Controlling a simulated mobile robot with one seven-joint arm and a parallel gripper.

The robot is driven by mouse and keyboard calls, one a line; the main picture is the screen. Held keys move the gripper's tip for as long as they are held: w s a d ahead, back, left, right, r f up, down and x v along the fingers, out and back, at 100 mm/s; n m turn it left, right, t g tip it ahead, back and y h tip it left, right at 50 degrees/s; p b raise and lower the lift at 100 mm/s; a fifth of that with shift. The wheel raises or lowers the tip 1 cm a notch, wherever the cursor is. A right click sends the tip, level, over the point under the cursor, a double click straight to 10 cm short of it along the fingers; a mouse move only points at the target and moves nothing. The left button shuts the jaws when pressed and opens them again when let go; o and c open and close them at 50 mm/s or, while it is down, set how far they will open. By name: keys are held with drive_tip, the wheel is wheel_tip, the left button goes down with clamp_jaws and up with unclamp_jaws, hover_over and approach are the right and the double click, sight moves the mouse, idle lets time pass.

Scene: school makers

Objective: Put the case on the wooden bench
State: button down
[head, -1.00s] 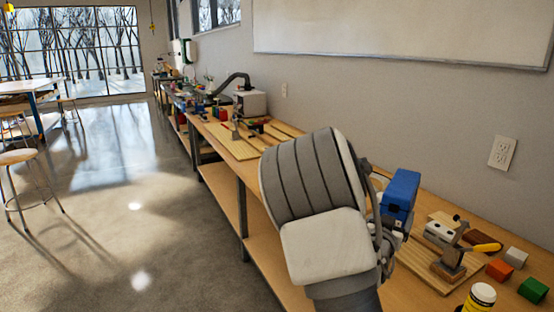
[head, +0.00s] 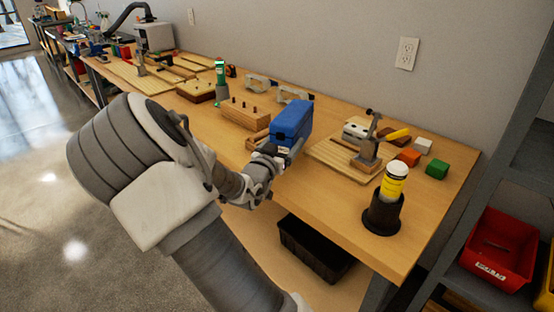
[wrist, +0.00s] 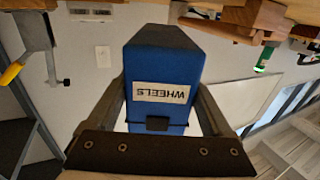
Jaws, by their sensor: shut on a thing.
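The blue case (head: 291,124) is held in my gripper (head: 274,153) over the middle of the wooden bench (head: 320,222). In the wrist view the case (wrist: 165,58) fills the space between the two fingers (wrist: 163,105), and a label reading "WHEELS" faces the camera upside down. My gripper is shut on the case. The case's underside is hidden, and I cannot tell whether it touches the bench top.
Left of the case is a wooden block with pegs (head: 245,113); right is a slatted board with a clamp (head: 368,158). A yellow bottle (head: 394,181) stands in a black holder near the front right. Bare bench top lies in front. A red bin (head: 503,245) sits on a right shelf.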

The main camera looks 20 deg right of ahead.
drive_tip(key=shift+w+a+f, duration=0.4)
drive_tip(key=shift+a+f, duration=0.05)
drive_tip(key=shift+a, duration=0.25)
drive_tip(key=shift+f+b, duration=1)
drive_tip(key=shift+f, duration=1)
unclamp_jaws()
drive_tip(key=shift+f, duration=0.15)
